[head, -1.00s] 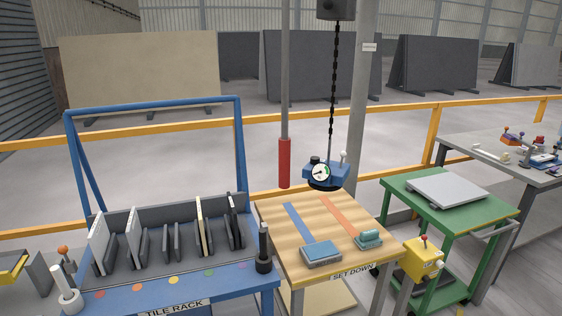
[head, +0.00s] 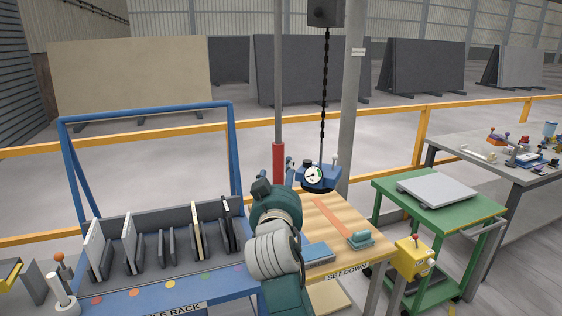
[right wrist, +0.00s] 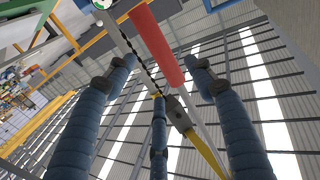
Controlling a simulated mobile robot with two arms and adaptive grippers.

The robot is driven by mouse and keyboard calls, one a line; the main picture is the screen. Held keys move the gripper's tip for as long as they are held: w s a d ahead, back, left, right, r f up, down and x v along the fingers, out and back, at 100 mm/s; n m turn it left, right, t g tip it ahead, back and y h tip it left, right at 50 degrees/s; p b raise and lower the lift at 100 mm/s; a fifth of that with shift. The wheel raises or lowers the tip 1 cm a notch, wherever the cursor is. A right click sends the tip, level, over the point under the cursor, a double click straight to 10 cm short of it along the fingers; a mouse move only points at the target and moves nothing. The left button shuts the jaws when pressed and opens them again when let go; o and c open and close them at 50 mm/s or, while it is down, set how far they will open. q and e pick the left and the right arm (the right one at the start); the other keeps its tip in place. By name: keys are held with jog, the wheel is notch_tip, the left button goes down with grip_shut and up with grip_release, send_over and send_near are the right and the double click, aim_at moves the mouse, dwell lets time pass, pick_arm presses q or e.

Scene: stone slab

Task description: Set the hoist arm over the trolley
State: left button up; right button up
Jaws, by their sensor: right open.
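The hoist's blue lifting head (head: 318,178) with a round gauge hangs on a dark chain (head: 324,85) above the back of the wooden set-down table (head: 335,218). Beside it, to the left, a grey rod ends in a red sleeve (head: 279,158). The green trolley (head: 440,206) stands to the right and bears a flat grey plate (head: 437,189). My right gripper (head: 289,167) is open and empty in front of the sleeve's lower end. In the right wrist view the red sleeve (right wrist: 157,45) shows between and beyond the spread fingers, apparently untouched. My left gripper is out of view.
The blue tile rack (head: 150,215) with several upright tiles is at the left. A yellow control box (head: 414,258) sits at the table's right. A grey post (head: 353,120) and yellow railing (head: 420,135) stand behind. A grey workbench (head: 530,170) is at the far right.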

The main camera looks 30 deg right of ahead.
aim_at(281, 163)
jog(key=p+x, duration=0.2)
jog(key=x, duration=0.5)
jog(key=shift+w+d+r, duration=0.15)
jog(key=shift+w+d, duration=0.05)
jog(key=shift+w+d+f, duration=0.2)
jog(key=shift+w+d, duration=0.15)
jog(key=shift+w, duration=0.15)
grip_shut()
